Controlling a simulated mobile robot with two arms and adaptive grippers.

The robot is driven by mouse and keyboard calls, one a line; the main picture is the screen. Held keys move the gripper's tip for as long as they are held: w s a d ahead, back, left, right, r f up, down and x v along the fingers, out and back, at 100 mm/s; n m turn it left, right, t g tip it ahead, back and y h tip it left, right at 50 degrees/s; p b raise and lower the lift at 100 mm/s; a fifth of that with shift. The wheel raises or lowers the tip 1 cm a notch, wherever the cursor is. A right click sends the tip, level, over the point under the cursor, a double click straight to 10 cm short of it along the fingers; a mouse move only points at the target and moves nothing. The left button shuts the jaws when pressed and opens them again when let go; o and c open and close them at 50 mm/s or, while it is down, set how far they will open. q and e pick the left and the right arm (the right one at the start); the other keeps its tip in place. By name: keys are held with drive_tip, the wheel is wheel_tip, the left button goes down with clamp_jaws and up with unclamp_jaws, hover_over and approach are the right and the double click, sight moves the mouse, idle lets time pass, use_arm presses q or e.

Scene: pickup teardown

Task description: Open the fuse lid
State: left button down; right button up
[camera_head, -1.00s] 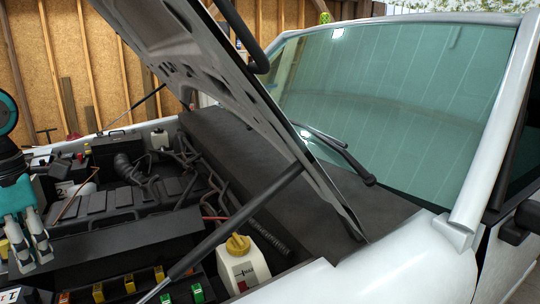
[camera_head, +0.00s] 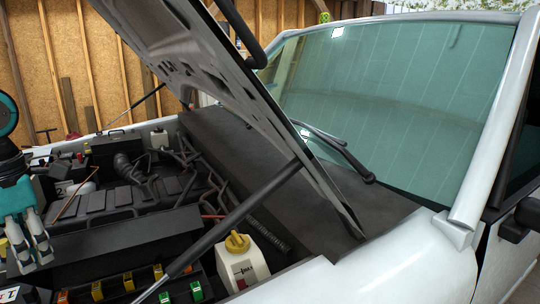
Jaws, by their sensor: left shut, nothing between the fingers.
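My left gripper (camera_head: 34,258) is at the left edge of the head view, teal with silver fingers pointing down. It is shut and empty, over the near left part of the engine bay. A row of yellow, orange and green fuses (camera_head: 127,281) shows uncovered at the bottom. A long black panel (camera_head: 125,238) stands just behind the fuses; it looks like the fuse lid, raised, but I cannot tell for certain. The gripper is left of this panel, and I cannot tell whether they touch. My right gripper is not in view.
The raised hood (camera_head: 225,85) and its strut (camera_head: 235,215) slant across the middle. A white reservoir with a yellow cap (camera_head: 238,243) stands right of the fuses. The engine (camera_head: 105,200) lies behind the panel; the windshield (camera_head: 390,110) is at right.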

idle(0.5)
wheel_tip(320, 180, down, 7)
drive_tip(key=b, duration=0.7)
idle(0.3)
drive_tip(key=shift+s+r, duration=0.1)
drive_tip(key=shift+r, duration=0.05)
